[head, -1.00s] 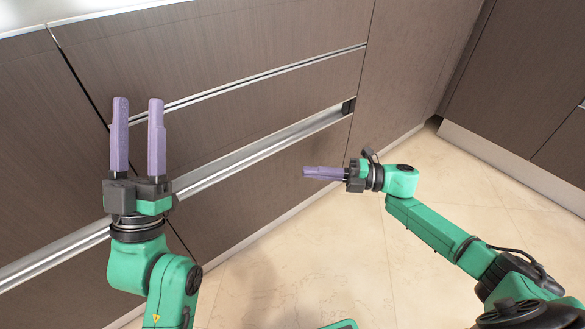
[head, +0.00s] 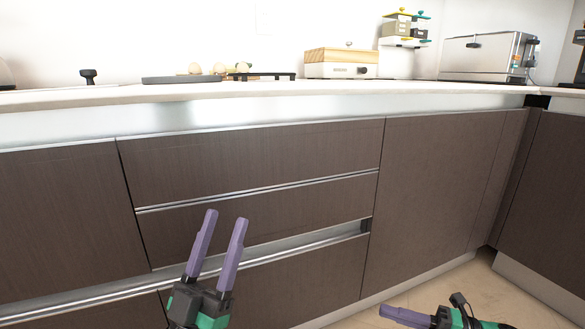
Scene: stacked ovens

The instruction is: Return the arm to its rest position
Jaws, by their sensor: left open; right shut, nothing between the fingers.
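My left gripper (head: 219,245) is at the lower middle-left of the head view. Its two purple fingers stand apart and point up, with nothing between them, in front of the dark brown drawers (head: 250,168). My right gripper (head: 384,312) is at the bottom, right of the middle, with its purple fingers together and pointing left. It holds nothing. Most of both arms is below the picture edge.
The counter (head: 290,91) runs across the back. On it are a grey board (head: 180,79) with egg-like items, a wooden-topped box (head: 341,63), small stacked ovens (head: 404,30) and a steel toaster-like appliance (head: 487,56). Floor (head: 460,287) shows at lower right.

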